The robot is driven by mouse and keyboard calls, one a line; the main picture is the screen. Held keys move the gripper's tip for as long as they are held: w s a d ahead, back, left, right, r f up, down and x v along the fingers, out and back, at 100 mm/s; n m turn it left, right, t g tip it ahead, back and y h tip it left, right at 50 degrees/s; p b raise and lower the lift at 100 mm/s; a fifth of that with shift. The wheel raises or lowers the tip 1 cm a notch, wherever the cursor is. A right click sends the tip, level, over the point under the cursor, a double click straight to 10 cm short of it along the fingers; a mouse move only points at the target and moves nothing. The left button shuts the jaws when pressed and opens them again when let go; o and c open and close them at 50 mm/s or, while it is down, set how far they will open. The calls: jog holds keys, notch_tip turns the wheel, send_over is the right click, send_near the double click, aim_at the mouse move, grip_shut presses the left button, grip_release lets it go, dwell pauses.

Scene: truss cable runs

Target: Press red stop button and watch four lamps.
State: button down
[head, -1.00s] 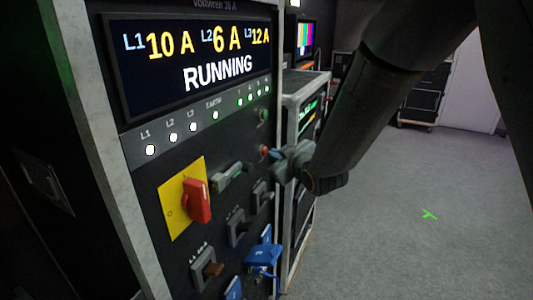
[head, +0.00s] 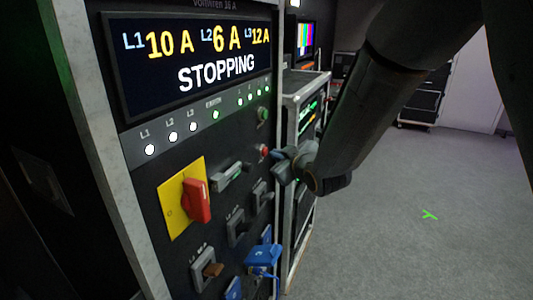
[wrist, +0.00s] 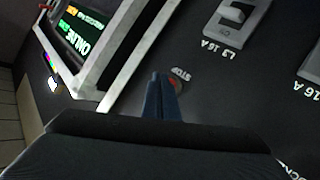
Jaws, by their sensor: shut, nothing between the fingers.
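The red stop button (head: 264,150) is on the dark panel of the rack, at its right side. The fingers also show in the wrist view (wrist: 160,82). Larger lamps L1, L2 and L3 (head: 173,138) glow white, and another lamp (head: 215,114) glows green. The display (head: 215,72) reads "STOPPING".
A green button (head: 262,114) is above the red one. A red rotary switch (head: 197,201) on a yellow plate and blue connectors (head: 263,255) are lower on the panel. A second rack (head: 305,95) stands behind.

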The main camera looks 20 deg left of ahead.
jog(key=shift+d, duration=0.3)
jog(key=shift+s+d, duration=0.15)
jog(key=shift+d, duration=1.1)
jog(key=shift+s+d, duration=0.1)
jog(key=shift+d, duration=1.15)
